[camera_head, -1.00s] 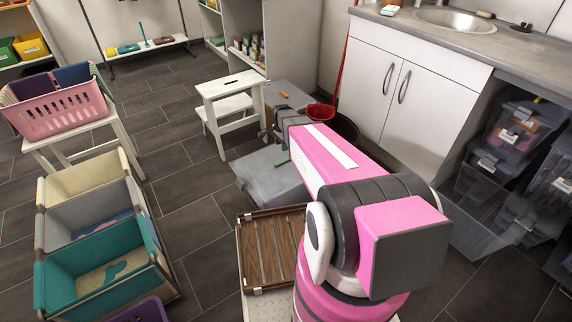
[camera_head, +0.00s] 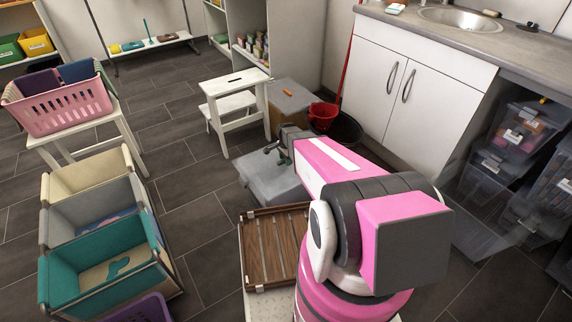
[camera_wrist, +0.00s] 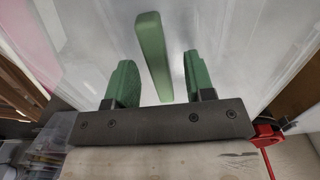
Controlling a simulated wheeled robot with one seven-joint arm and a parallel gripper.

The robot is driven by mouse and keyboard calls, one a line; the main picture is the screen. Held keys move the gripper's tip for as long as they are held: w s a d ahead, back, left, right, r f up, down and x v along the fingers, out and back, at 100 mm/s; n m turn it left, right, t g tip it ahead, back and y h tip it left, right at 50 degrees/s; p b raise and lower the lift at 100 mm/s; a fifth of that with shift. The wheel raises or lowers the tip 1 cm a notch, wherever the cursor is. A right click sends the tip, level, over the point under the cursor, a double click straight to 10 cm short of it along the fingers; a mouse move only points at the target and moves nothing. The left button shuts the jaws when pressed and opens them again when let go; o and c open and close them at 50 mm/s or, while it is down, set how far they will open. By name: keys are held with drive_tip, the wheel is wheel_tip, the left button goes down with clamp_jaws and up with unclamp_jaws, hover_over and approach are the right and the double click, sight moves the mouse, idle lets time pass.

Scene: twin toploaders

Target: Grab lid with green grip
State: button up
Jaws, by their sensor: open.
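A grey translucent lid (camera_head: 268,187) lies on the floor area beyond the wooden crate in the head view. In the wrist view the pale lid (camera_wrist: 235,25) fills the background. Its green grip (camera_wrist: 153,55) is an upright bar between my fingers, with a gap visible on each side. My gripper (camera_wrist: 158,60) is open, with dark green fingers left and right of the grip. I cannot tell how deep the grip sits between them. In the head view my gripper (camera_head: 277,151) is above the lid and mostly hides the grip.
A second box (camera_head: 292,103) with an orange grip stands just behind. A wooden slatted crate (camera_head: 272,245) lies in front. Open bins (camera_head: 108,262) stand at left.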

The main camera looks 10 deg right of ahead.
clamp_jaws()
drive_tip(key=shift+r, duration=0.1)
